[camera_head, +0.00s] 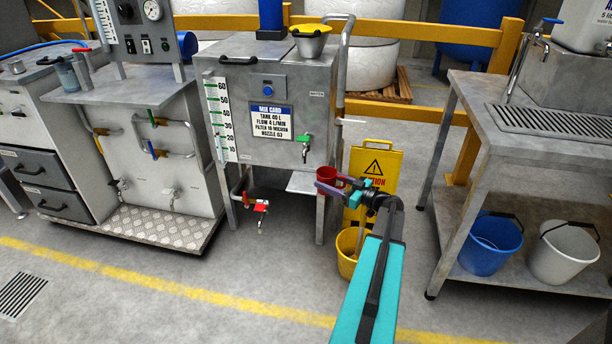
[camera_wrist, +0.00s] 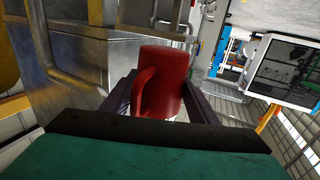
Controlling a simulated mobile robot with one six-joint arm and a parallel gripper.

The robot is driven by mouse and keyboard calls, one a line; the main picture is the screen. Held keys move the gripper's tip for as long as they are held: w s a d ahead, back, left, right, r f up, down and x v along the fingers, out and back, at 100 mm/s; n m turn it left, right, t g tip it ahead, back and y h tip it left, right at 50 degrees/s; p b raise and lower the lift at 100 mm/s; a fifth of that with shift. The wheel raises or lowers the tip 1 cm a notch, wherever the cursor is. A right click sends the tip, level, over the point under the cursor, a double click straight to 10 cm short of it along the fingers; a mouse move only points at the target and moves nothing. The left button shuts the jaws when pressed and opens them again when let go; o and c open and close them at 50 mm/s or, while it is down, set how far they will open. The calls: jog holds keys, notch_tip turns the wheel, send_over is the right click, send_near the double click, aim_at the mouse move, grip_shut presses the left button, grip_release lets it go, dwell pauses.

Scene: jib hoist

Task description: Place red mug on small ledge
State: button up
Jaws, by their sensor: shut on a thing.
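The red mug (camera_head: 326,173) is held in my gripper (camera_head: 328,184), near the right front leg of the grey tank stand. In the wrist view the same mug (camera_wrist: 164,84) sits between the two dark fingers of my gripper (camera_wrist: 160,98), its handle toward the left. A small light ledge (camera_head: 302,183) sticks out under the tank, below the green-handled tap. The mug is just right of this ledge in the head view. I cannot tell whether they touch or how far apart they are in depth.
The tank (camera_head: 265,108) with its mix card stands behind. A red-handled tap (camera_head: 261,207) hangs low on the left. A yellow caution sign (camera_head: 375,168) and a yellow bucket (camera_head: 347,250) stand close to my arm. A metal table (camera_head: 520,150) stands at the right.

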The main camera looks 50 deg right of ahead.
jog(key=shift+w+a+b, duration=0.25)
jog(key=shift+w, duration=1.15)
jog(key=shift+w+a+b, duration=0.2)
jog(key=shift+w, duration=1.15)
jog(key=w, duration=0.1)
jog(key=w+b, duration=0.1)
jog(key=w, duration=0.2)
jog(key=shift+w+a+f, duration=0.1)
jog(key=shift+w+a, duration=0.1)
jog(key=shift+a, duration=0.15)
jog(key=shift+f+b, duration=0.25)
jog(key=shift+b, duration=0.3)
jog(key=shift+f, duration=0.1)
jog(key=o, duration=1.1)
jog(key=shift+c, duration=0.2)
